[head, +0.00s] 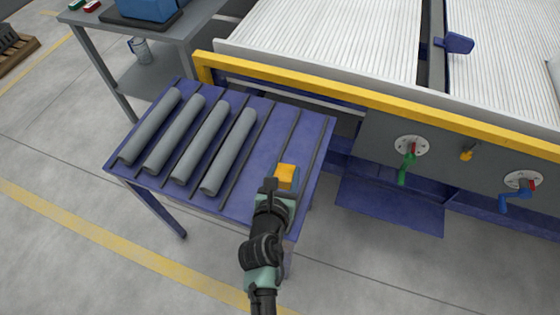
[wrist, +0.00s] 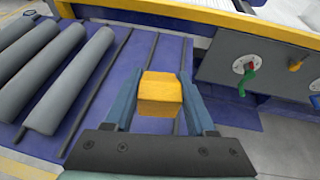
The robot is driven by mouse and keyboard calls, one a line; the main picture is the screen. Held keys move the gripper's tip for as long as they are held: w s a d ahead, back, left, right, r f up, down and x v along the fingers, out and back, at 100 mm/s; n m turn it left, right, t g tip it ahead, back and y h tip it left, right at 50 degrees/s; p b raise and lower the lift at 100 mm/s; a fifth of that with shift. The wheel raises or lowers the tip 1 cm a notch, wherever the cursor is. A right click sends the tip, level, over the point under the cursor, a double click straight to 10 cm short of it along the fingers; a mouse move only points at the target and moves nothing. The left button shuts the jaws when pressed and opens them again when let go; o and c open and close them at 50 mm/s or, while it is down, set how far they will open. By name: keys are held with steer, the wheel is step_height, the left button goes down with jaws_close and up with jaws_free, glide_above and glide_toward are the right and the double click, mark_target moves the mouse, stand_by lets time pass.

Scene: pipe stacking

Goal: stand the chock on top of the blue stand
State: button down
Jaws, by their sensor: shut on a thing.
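The chock is a small orange-yellow block (head: 286,171), also seen in the wrist view (wrist: 160,93). My gripper (head: 285,180) is shut on it, with one blue finger on each side in the wrist view. The blue stand appears to be the blue table (head: 262,143) with dark strips across its top; its surface also shows in the wrist view (wrist: 116,82). The chock is over the table's right part, right of the pipes. I cannot tell whether it touches the top. My gripper hides the table's front right corner.
Several grey pipes (head: 229,152) lie side by side on the table's left part. A yellow rail (head: 370,97) runs behind it, with a machine panel carrying a green crank (head: 406,165) to the right. A grey bench (head: 192,22) stands at back left.

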mark_target(287, 167)
steer(key=w, duration=0.2)
steer(key=r, duration=0.1)
steer(key=shift+w+d+r, duration=0.1)
steer(key=shift+w+d, duration=0.2)
steer(key=shift+w, duration=0.1)
step_height(287, 167, down, 7)
steer(key=b, duration=0.9)
steer(key=shift+f+b, duration=0.85)
steer(key=shift+f, duration=0.85)
steer(key=shift+c, duration=0.7)
jaws_free()
steer(key=shift+s, duration=0.1)
steer(key=shift+s+a, duration=0.1)
